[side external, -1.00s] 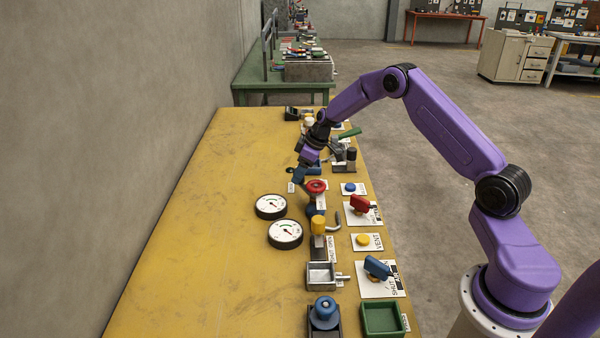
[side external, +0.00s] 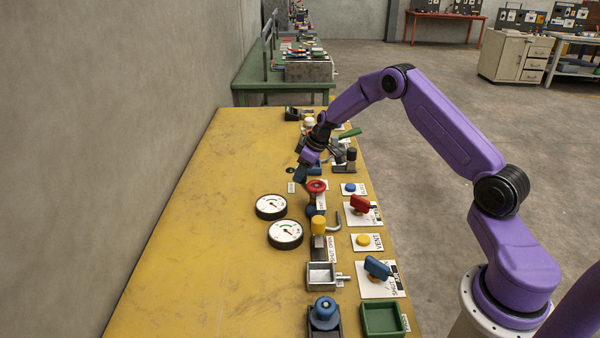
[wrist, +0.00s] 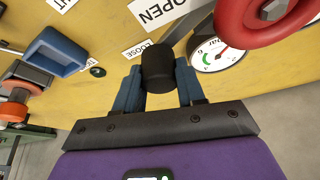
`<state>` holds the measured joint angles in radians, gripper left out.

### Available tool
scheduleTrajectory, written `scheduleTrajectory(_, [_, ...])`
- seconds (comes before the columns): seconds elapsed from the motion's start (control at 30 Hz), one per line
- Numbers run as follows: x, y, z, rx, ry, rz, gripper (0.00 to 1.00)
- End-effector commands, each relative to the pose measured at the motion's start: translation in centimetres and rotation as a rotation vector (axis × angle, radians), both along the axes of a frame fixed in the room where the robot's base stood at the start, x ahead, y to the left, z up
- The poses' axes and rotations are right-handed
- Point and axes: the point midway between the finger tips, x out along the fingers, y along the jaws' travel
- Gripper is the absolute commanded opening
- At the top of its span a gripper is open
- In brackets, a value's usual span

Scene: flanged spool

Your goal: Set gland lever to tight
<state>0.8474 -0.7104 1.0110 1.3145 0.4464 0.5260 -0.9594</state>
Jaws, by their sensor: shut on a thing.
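In the wrist view, the blue fingers of my gripper (wrist: 158,88) are closed on either side of a black rounded grip (wrist: 157,66), which looks like the handle of the gland lever. A small white LOOSE label (wrist: 139,50) lies just beyond the grip. A cut-off label (wrist: 62,4) at the top left is only partly readable. In the side view, my gripper (side external: 302,172) is low over the far part of the yellow bench, behind the red handwheel. The lever's pivot and most of its arm are hidden.
A red handwheel (wrist: 262,18) and a dial gauge (wrist: 215,54) are close on the right in the wrist view, with an OPEN label (wrist: 168,10) beside them. A blue square-framed part (wrist: 52,57) is at the left. The bench's left half (side external: 190,250) is clear.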

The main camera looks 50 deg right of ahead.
Motion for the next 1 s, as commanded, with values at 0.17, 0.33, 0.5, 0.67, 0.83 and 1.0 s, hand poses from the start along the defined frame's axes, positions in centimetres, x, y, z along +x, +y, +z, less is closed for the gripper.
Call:
scheduleTrajectory(0.17, [-1.1, -1.4, -0.2, 0.002, 0.015, -0.178, 0.0])
scheduleTrajectory(0.33, [-1.9, -2.6, -0.2, 0.002, 0.015, -0.328, 0.0])
scheduleTrajectory(0.5, [-2.5, -3.1, -0.3, 0.001, 0.016, -0.406, 0.0])
scheduleTrajectory(0.67, [-2.6, -3.2, -0.3, 0.002, 0.017, -0.424, 0.0])
scheduleTrajectory(0.83, [-2.6, -3.1, -0.3, 0.002, 0.018, -0.422, 0.0])
scheduleTrajectory(1.0, [-2.5, -3.1, -0.3, 0.002, 0.015, -0.422, 0.65])
